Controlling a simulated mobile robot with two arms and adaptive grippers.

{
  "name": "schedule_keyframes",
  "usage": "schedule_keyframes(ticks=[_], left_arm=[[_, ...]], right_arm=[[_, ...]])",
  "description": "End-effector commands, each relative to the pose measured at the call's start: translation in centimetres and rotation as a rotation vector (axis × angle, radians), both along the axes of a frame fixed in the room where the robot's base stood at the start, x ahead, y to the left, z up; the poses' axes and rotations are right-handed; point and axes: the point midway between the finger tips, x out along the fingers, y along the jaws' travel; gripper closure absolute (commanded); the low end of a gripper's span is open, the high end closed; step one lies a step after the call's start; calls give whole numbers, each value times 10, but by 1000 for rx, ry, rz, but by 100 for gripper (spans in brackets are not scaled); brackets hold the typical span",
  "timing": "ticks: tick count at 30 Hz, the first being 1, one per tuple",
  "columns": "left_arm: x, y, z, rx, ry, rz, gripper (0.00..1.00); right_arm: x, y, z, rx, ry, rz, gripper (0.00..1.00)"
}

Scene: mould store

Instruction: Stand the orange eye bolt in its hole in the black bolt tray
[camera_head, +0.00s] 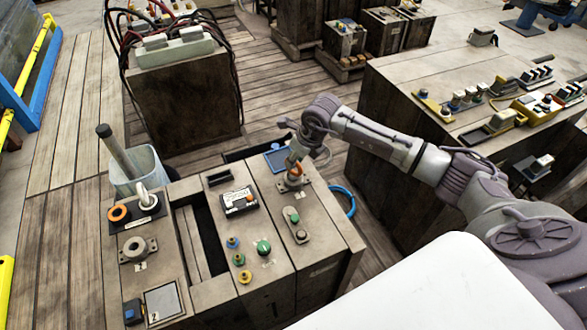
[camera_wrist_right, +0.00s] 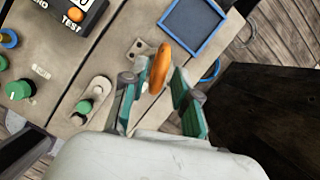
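The orange eye bolt (camera_head: 296,170) is at the back of the right-hand grey panel, beside a small blue-rimmed tray. In the wrist view its ring (camera_wrist_right: 160,68) stands up in front of a small metal plate. My right gripper (camera_head: 293,164) reaches down over it from the right. In the wrist view its two green-padded fingers (camera_wrist_right: 160,88) are spread, one on each side of the ring, with small gaps. The black bolt tray (camera_head: 134,222) is at the left, with an orange-ringed hole (camera_head: 119,213) and a pale eye bolt (camera_head: 147,198) standing beside it. My left gripper is out of view.
The blue-rimmed tray (camera_wrist_right: 194,25) lies close to the bolt. Between bolt and black tray are a dark slot, a meter (camera_head: 239,201) and several knobs. A clear bin holding a grey tube (camera_head: 115,150) stands behind the black tray.

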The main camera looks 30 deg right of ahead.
Motion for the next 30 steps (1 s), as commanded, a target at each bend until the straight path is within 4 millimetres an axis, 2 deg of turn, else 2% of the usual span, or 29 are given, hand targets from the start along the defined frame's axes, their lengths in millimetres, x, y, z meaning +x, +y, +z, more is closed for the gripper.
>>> schedule_keyframes(ticks=[1, 4, 14, 30], left_arm=[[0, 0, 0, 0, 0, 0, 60], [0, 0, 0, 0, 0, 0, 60], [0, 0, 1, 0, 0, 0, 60], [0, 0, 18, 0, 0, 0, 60]], right_arm=[[0, 0, 0, 0, 0, 0, 84], [0, 0, 0, 0, 0, 0, 100], [1, 0, 2, 1, -3, 0, 100], [1, 0, 28, 0, -3, 0, 100]])
